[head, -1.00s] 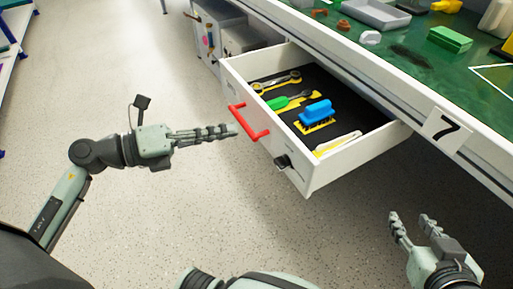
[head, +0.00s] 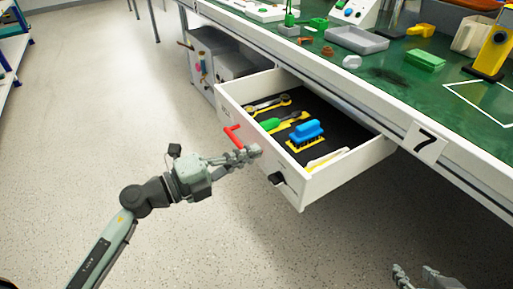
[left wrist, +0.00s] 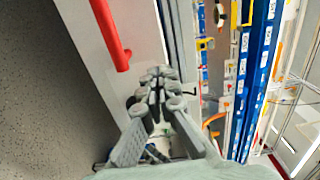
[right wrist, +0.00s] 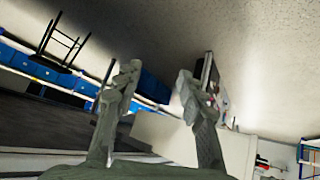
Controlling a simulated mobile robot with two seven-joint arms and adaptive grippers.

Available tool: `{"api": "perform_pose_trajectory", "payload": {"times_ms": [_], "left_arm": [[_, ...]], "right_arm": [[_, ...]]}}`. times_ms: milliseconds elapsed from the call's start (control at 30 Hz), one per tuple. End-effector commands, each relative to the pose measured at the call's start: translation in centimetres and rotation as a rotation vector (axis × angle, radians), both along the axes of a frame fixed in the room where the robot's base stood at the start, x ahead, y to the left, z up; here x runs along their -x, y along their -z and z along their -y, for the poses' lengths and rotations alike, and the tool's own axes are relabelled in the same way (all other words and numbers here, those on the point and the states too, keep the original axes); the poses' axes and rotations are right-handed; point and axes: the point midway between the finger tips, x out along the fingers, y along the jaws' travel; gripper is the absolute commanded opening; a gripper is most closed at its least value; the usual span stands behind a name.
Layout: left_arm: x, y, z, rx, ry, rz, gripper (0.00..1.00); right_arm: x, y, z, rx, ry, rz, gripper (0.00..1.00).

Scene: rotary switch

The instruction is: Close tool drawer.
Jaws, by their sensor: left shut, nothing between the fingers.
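The white tool drawer (head: 318,183) stands open, sticking out from under the green-topped workbench. It has a red handle (head: 233,137) on its front and a black latch below it. The red handle also shows in the left wrist view (left wrist: 112,38). Inside lie wrenches, a green-handled tool and a blue brush (head: 306,132). My left gripper (head: 252,152) is shut and empty, its fingertips at the drawer front just right of the handle; I cannot tell whether they touch it. My right gripper (head: 416,272) is open and empty at the bottom right, away from the drawer.
The workbench (head: 385,77) carries a grey tray (head: 357,40), a green box (head: 425,60) and other parts. Grey bins (head: 207,60) stand left of the drawer. The floor before the drawer is clear.

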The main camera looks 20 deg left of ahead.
Motion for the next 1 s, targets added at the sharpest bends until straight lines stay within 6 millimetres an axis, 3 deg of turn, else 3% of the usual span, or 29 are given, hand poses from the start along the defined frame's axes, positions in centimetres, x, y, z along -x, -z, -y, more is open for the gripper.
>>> {"api": "perform_pose_trajectory", "payload": {"times_ms": [200,700,867,1000], "left_arm": [[-1.4,0.0,1.1,-0.001,-0.001,0.001,0.00],[-1.7,0.0,1.3,-0.001,0.000,0.000,0.00],[-2.3,-0.2,1.7,-0.001,0.000,0.001,0.00],[-3.2,-0.3,2.4,0.000,0.000,0.000,0.00]], "right_arm": [[0.5,0.4,0.5,0.010,0.009,-0.028,0.40],[0.6,0.4,0.6,0.013,0.012,-0.040,0.40],[2.5,1.5,2.3,0.049,0.046,-0.141,0.40],[5.3,2.5,4.6,0.093,0.094,-0.278,0.40]]}}
